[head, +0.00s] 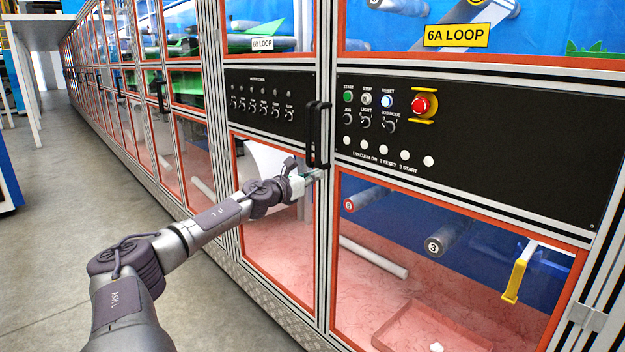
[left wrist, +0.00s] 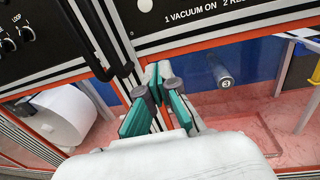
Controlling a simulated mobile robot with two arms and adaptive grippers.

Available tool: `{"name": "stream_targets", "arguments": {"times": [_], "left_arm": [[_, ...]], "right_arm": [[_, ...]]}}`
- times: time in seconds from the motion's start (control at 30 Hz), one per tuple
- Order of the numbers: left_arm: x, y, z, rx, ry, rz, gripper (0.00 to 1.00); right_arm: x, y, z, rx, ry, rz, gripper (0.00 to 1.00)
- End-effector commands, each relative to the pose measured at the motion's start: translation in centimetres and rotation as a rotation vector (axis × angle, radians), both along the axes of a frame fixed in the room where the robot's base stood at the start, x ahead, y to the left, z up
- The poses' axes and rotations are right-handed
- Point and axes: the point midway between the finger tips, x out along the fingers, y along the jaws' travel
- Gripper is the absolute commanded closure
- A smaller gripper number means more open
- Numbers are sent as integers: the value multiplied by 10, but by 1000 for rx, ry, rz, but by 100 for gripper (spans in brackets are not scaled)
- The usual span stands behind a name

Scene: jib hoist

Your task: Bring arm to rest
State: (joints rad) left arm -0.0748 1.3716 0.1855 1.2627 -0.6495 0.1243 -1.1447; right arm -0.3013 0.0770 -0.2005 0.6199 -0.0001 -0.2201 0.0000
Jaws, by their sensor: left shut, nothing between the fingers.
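My left arm (head: 215,217) comes in from the lower left of the head view and stretches out toward the cabinet front. My left gripper (head: 314,175) is shut and empty, just below the black door handle (head: 311,132). In the left wrist view, the gripper (left wrist: 155,86) shows its teal finger pads, pointing at the cabinet frame beside the lower end of the handle (left wrist: 90,40). I cannot tell whether the fingertips touch the frame. My right gripper is in neither view.
A long row of cabinets with glazed, orange-edged doors runs along the right. The black control panel (head: 470,150) has a red emergency button (head: 420,104) and several knobs. Rollers (head: 455,238) and a white roll (left wrist: 62,116) sit behind the glass.

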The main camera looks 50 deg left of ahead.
Motion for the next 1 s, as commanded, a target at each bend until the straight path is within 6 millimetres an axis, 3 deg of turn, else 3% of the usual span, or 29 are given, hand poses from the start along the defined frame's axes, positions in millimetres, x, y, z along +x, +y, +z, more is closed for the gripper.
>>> {"name": "stream_targets", "arguments": {"times": [0.67,0.77,0.83,1.0], "left_arm": [[-9,-1,-2,-7,1,1,100],[-16,8,-25,-78,6,29,100],[-25,20,-56,-176,10,70,100],[-66,43,-171,-516,17,223,100]], "right_arm": [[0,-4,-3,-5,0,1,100],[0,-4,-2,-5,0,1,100],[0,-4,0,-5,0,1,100],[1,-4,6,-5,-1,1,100]]}}
